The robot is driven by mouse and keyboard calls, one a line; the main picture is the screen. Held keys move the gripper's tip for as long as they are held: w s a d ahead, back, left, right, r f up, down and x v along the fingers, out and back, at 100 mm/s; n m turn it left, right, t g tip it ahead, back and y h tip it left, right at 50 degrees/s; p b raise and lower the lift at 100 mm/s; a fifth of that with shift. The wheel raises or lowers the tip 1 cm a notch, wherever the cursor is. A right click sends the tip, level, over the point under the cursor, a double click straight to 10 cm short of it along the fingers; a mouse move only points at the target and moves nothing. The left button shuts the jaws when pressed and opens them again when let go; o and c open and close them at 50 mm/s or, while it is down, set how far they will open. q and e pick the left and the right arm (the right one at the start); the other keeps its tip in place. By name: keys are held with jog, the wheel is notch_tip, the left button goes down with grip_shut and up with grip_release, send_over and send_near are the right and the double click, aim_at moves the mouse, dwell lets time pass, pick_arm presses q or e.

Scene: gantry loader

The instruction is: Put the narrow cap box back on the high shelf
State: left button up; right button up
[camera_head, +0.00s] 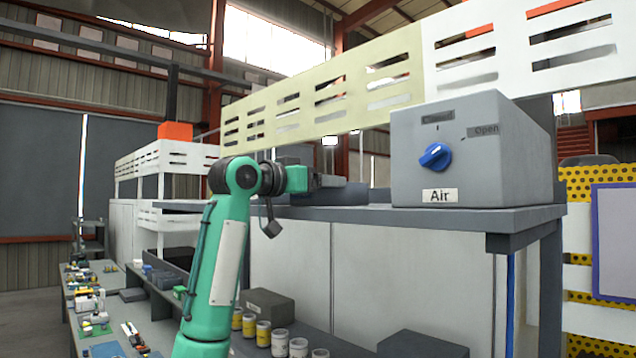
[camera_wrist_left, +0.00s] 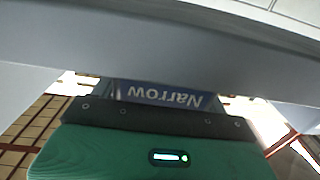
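My left gripper (camera_head: 316,182) is up at the level of the high grey shelf (camera_head: 470,216), its arm rising from below. A low dark blue-grey box or tray (camera_head: 345,194) sits at the shelf top, right by the gripper. In the left wrist view a blue label reading "Narrow" (camera_wrist_left: 165,95) shows upside down just beyond the dark bar of my gripper, so the narrow cap box is directly in front of it. The fingertips are hidden, and I cannot tell whether they grip the box. My right gripper is not in view.
A grey "Air" box (camera_head: 460,150) with a blue knob stands on the shelf to the right. A slotted pale rail (camera_head: 325,95) runs above the shelf. Below are several yellow and white jars (camera_head: 263,334) and a dark box (camera_head: 268,304). A grey surface (camera_wrist_left: 150,45) crosses the wrist view closely.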

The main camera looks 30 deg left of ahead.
pick_arm(q)
jog(key=shift+o, duration=1.1)
jog(key=shift+r, duration=0.2)
jog(key=b+v, duration=0.7)
jog(key=v, duration=0.5)
